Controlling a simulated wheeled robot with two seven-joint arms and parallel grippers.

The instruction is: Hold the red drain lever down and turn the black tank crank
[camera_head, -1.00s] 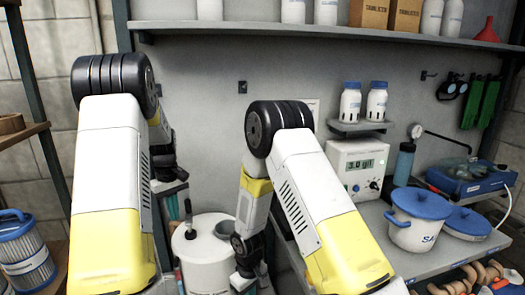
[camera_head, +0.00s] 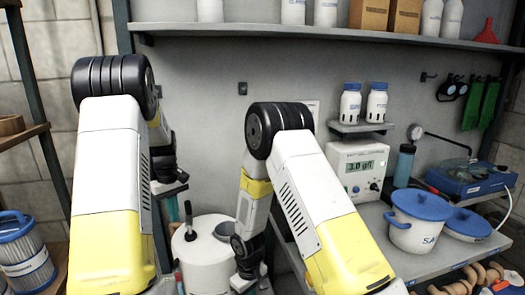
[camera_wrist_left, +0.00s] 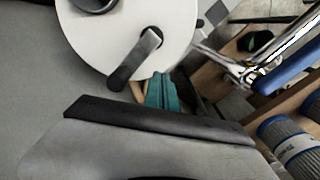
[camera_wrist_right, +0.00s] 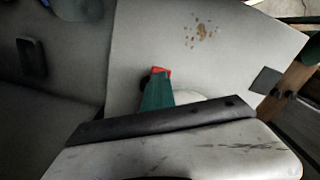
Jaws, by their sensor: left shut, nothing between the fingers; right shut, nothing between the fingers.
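The white tank (camera_head: 203,262) stands low behind my arms, with the black crank (camera_head: 189,228) on its lid. In the left wrist view the crank (camera_wrist_left: 135,60) runs from its hub toward the lid's edge. My left gripper (camera_wrist_left: 162,92) is shut and empty beside the lid's edge; a gap shows between it and the crank. Its teal fingers show small in the head view (camera_head: 173,208). The red drain lever (camera_wrist_right: 161,71) peeks out at the fingertips of my shut right gripper (camera_wrist_right: 157,92); contact cannot be told. The head view hides the lever.
A dark cup-like fitting (camera_head: 226,231) is on the tank lid. At right, a bench (camera_head: 425,265) holds a white pot (camera_head: 418,220), a meter box (camera_head: 357,168) and a blue device (camera_head: 470,176). A blue-topped filter cartridge (camera_head: 22,250) stands at left.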

